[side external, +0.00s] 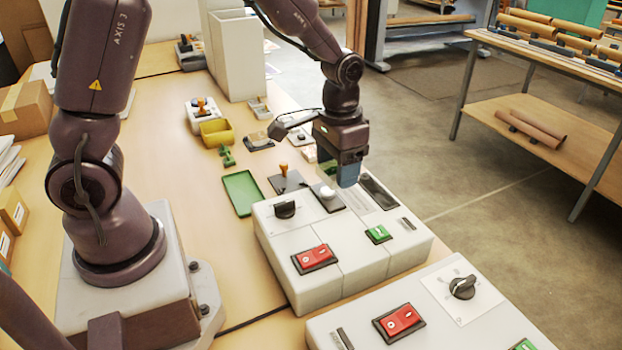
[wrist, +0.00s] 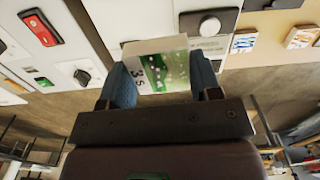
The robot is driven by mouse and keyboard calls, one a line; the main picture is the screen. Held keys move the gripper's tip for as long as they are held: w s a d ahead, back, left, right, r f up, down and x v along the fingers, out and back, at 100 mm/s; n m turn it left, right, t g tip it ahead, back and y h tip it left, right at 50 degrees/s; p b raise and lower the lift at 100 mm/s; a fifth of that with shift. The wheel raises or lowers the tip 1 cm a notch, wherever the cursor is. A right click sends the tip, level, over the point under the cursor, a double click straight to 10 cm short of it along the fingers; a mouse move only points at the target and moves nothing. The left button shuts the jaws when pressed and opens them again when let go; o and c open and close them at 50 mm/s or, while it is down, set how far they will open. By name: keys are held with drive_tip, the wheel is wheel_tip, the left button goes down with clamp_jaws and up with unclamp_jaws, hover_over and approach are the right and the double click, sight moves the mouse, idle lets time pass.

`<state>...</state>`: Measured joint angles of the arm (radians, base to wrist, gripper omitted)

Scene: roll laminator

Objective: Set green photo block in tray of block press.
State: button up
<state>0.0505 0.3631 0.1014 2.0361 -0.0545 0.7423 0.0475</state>
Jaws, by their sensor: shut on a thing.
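My gripper (side external: 340,165) is above the far part of a white control unit (side external: 335,245). In the wrist view its blue fingers (wrist: 160,72) are shut on a pale block (wrist: 155,48) with a green printed face, the green photo block. The block sits between the two fingertips. In the side view it is mostly hidden by the gripper. The unit has a round button on a dark plate (side external: 328,197) just below the gripper. A dark recessed strip (side external: 378,192) lies to its right. I cannot tell which part is the press tray.
A flat green tray (side external: 242,192) lies on the table left of the unit. A dark plate with an orange-knobbed stamp (side external: 286,181) stands close by. A yellow holder (side external: 216,132) and tall white bin (side external: 238,55) are farther back. A second white unit (side external: 440,310) is in front.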

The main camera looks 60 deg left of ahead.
drive_tip(key=n, duration=0.2)
approach(298, 187)
drive_tip(key=s+d+r, duration=0.2)
drive_tip(key=s+d, duration=0.1)
drive_tip(key=d, duration=0.4)
drive_tip(key=shift+m, duration=0.9)
drive_tip(key=a, duration=0.1)
drive_tip(key=w+a+f, duration=0.1)
drive_tip(key=a+f, duration=0.1)
drive_tip(key=a, duration=0.1)
drive_tip(key=shift+w+f, duration=0.25)
drive_tip(key=shift+w, duration=0.1)
drive_tip(key=shift+m, duration=0.3)
drive_tip(key=shift+f, duration=3.05)
drive_tip(key=shift+f, duration=0.5)
drive_tip(key=o, duration=0.6)
drive_tip(key=shift+o, duration=0.2)
